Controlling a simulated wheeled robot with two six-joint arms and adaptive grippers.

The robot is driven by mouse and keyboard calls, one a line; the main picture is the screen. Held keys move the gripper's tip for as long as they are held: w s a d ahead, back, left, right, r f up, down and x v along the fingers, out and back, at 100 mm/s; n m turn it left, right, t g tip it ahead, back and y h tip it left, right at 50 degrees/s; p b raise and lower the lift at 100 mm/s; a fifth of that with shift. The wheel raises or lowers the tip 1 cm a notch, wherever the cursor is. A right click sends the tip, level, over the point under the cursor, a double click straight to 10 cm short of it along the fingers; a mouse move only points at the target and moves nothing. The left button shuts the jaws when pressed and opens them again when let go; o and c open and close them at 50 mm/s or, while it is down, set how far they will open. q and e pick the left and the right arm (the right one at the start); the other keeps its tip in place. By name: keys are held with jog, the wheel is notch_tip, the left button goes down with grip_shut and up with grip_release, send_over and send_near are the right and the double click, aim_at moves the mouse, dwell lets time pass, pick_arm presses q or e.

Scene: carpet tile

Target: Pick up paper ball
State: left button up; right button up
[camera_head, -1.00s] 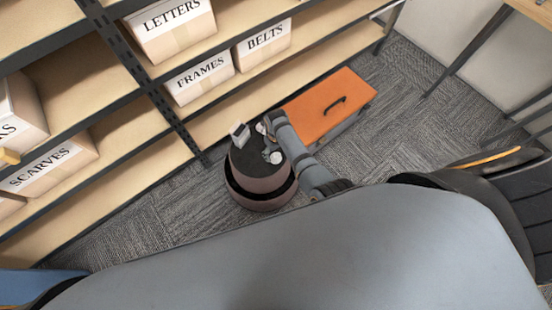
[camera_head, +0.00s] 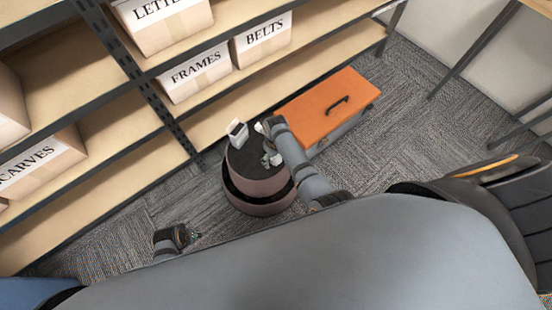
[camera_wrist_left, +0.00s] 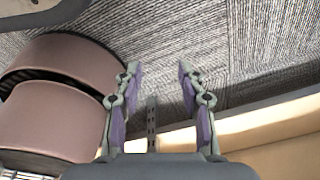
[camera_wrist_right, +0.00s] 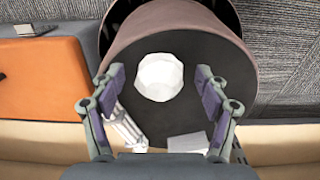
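The paper ball (camera_wrist_right: 160,77), white and faceted, sits on the dark top of a round pinkish-brown stand or bin in the right wrist view. My right gripper (camera_wrist_right: 158,92) is open above it, its fingers apart on either side of the ball in the picture, with no contact visible. In the head view my right gripper (camera_head: 266,143) is over the dark top and the ball cannot be told apart from it. My left gripper (camera_head: 194,236) is low, left of the stand. The left wrist view shows its fingers (camera_wrist_left: 154,72) open and empty.
The pinkish-brown stand (camera_head: 262,193) also holds a white block-like item (camera_head: 237,131) and a ribbed pale item (camera_wrist_right: 124,128) near the ball. Shelves (camera_head: 105,145) with labelled boxes line the upper left. Carpet is clear to the right.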

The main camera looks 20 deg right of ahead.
jog(key=c, duration=0.7)
jog(key=shift+o, duration=0.2)
pick_arm(q)
jog(key=shift+r, duration=0.1)
pick_arm(e)
jog(key=shift+r, duration=0.1)
